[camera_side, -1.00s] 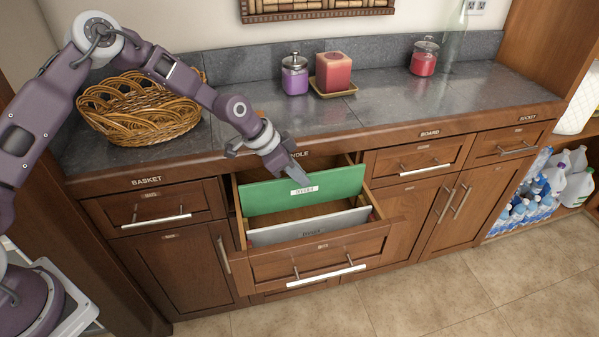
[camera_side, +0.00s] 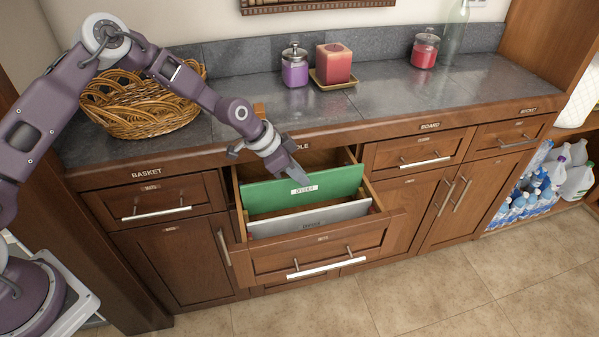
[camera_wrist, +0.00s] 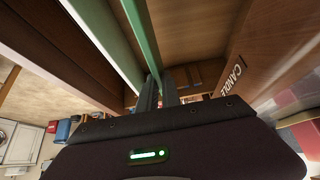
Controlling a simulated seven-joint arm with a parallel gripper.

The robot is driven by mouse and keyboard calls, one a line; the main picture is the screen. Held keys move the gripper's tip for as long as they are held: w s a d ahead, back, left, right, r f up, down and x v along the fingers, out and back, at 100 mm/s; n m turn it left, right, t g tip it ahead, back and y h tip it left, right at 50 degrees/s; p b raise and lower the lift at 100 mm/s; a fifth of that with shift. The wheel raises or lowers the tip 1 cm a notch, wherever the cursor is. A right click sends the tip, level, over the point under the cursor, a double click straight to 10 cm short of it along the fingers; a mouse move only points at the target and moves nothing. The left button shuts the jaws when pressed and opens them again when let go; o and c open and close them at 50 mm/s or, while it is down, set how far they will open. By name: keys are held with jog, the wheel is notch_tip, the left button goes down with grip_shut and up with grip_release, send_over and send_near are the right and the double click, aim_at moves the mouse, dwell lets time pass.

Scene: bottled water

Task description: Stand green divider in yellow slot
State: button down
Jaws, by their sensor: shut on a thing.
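The green divider (camera_side: 275,196) stands upright across the inside of the open middle drawer, with a white label on its front face. My gripper (camera_side: 301,173) reaches down from the upper left to its top edge and is shut on it. In the wrist view the green divider (camera_wrist: 137,38) runs to my fingers (camera_wrist: 160,92). Its lower edge is hidden in the drawer, so I cannot tell whether it is seated.
A grey-white divider (camera_side: 340,214) stands in front of the green one, near the drawer front (camera_side: 320,254). The counter behind holds a wicker basket (camera_side: 140,118), a purple jar (camera_side: 295,72) and a red candle (camera_side: 334,65). Drawer space between the dividers is narrow.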

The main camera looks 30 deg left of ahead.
aim_at(286, 178)
jog(key=shift+f, duration=2.75)
jog(key=c, duration=1.5)
grip_release()
jog(key=v, duration=0.7)
jog(key=shift+r, duration=0.1)
jog(key=s+a+r+n+y, duration=0.1)
jog(key=s+a+r+y, duration=0.15)
jog(key=s+r, duration=0.6)
jog(key=s+a+r+n+y, duration=0.2)
jog(key=s+a+r, duration=0.25)
jog(key=r, duration=0.75)
jog(key=s+r+n, duration=0.2)
jog(key=s, duration=0.5)
jog(key=s+r+n, duration=0.2)
jog(key=s, duration=0.6)
jog(key=s+r+n+t, duration=0.1)
jog(key=s+r+n, duration=0.1)
jog(key=s, duration=0.6)
jog(key=shift+a+r, duration=0.3)
jog(key=shift+r, duration=0.25)
